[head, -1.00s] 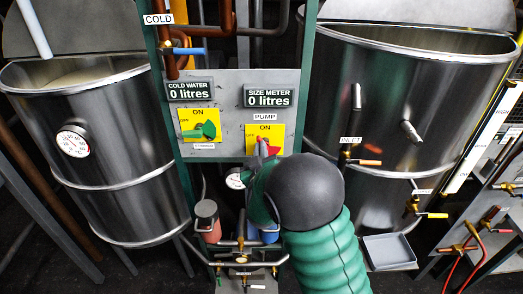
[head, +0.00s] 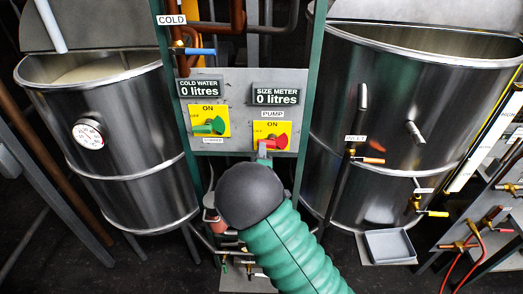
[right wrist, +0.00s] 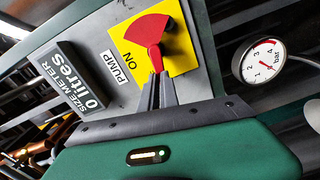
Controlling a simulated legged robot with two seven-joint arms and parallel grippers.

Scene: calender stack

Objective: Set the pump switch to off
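The pump switch (head: 274,142) is a red fan-shaped knob on a yellow plate (head: 283,128) under the PUMP label. Its wide part lies to the right; its narrow end points left, toward the OFF side. In the right wrist view, which is turned sideways, the switch (right wrist: 152,31) shows close up, with its stem running down to my fingertips. My right gripper (right wrist: 157,76) has its two grey fingers close together around the stem's end. In the head view my right gripper (head: 263,150) is just below and left of the knob, partly hidden by my wrist. My left gripper is not in view.
A green switch (head: 210,126) on a yellow plate sits left of the pump switch, under the COLD WATER display (head: 199,88). Steel tanks stand left (head: 120,140) and right (head: 390,115). A pressure gauge (right wrist: 262,62) is close to my right gripper.

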